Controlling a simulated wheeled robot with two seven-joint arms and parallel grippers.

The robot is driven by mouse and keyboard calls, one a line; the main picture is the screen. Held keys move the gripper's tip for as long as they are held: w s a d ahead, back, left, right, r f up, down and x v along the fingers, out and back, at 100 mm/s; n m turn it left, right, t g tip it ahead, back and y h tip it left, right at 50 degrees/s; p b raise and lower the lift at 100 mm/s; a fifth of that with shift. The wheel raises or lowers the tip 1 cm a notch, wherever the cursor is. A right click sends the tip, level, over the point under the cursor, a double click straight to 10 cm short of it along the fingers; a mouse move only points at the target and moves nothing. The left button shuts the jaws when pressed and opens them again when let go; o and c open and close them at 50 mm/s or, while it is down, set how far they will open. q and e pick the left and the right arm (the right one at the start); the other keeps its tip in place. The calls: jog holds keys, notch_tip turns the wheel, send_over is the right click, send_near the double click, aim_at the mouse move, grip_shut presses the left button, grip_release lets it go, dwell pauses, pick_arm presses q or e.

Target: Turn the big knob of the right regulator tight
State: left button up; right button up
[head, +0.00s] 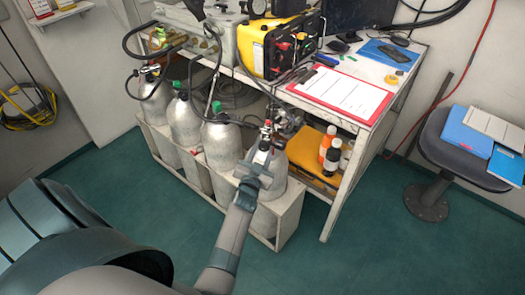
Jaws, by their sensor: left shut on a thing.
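The right regulator (267,132) sits at the top of the rightmost grey cylinder (292,185), with red and metal parts showing. My left gripper (262,154) reaches up to it from below and is shut on its big knob. The fingers cover most of the knob, so its turn position cannot be seen. Another regulator (150,74) is on the leftmost cylinder (156,100). My right gripper is not in view.
The cylinders stand in a pale rack (290,217), two with green caps. Black hoses run up to the bench (392,100), which holds a yellow case (262,45) and a red clipboard (340,90). A stool (455,150) stands right. Floor in front is clear.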

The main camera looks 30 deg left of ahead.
pick_arm(q)
jog(key=m, duration=0.4)
jog(key=shift+b, duration=0.3)
jog(key=m, duration=0.3)
jog(key=shift+g+b, duration=0.3)
jog(key=shift+m+y, duration=0.3)
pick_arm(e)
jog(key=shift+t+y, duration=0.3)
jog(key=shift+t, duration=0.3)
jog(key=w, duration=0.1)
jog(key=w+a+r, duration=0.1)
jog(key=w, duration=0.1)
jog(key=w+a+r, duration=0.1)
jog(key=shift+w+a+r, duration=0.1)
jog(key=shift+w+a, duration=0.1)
pick_arm(q)
jog(key=o, duration=1.1)
jog(key=shift+c, duration=0.2)
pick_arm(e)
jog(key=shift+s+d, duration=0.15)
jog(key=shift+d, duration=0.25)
